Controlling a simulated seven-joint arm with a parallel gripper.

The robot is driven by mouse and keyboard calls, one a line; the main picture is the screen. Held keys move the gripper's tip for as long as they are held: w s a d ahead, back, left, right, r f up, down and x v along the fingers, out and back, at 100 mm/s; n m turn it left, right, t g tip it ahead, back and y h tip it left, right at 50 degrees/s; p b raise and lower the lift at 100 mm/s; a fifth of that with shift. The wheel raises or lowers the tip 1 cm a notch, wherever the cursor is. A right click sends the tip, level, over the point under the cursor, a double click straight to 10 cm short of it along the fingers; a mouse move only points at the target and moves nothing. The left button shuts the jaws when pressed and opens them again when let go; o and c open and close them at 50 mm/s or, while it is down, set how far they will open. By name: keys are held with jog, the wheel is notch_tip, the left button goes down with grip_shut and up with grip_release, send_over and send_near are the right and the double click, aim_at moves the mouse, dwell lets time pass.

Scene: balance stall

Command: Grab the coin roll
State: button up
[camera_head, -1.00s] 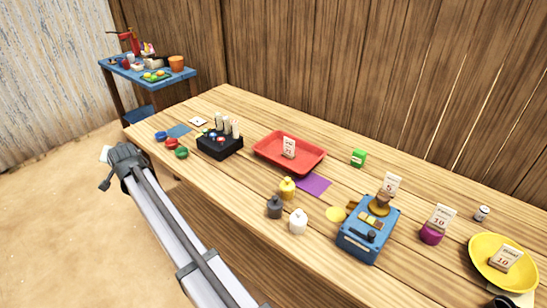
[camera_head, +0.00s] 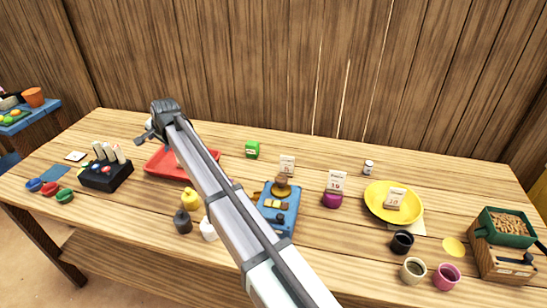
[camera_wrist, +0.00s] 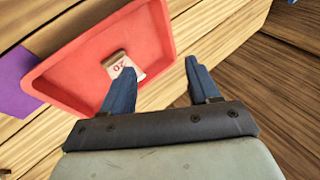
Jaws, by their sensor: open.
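No thing is plainly recognisable as the coin roll. A small white cylinder with dark markings (camera_head: 368,167) stands at the back of the counter, right of centre, and may be it. My gripper (camera_wrist: 153,85) is open and empty in the wrist view, with two blue fingers apart. It is above the counter by the red tray (camera_wrist: 55,60), which holds a small tag block (camera_wrist: 118,62). The red tray also shows in the head view (camera_head: 160,162), partly hidden by my arm. The small cylinder is well to the right of my arm in the head view and is not in the wrist view.
A black holder (camera_head: 105,178) is left. A wooden wall closes the back.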

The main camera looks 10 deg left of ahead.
jog(key=w+d+m+h, duration=0.1)
jog(key=w+d+m, duration=0.1)
jog(key=w+d, duration=0.65)
jog(key=w+d+m+h, duration=0.1)
jog(key=w+d+m, duration=0.3)
jog(key=d, duration=0.8)
jog(key=m+g+h, duration=0.3)
jog(key=m+g, duration=0.1)
jog(key=m, duration=0.5)
send_near(370, 162)
jog(key=f, duration=0.4)
jog(key=a+f, duration=0.1)
jog(key=f, duration=0.7)
jog(key=shift+s+a, duration=0.25)
jog(key=shift+a, duration=0.1)
grip_shut()
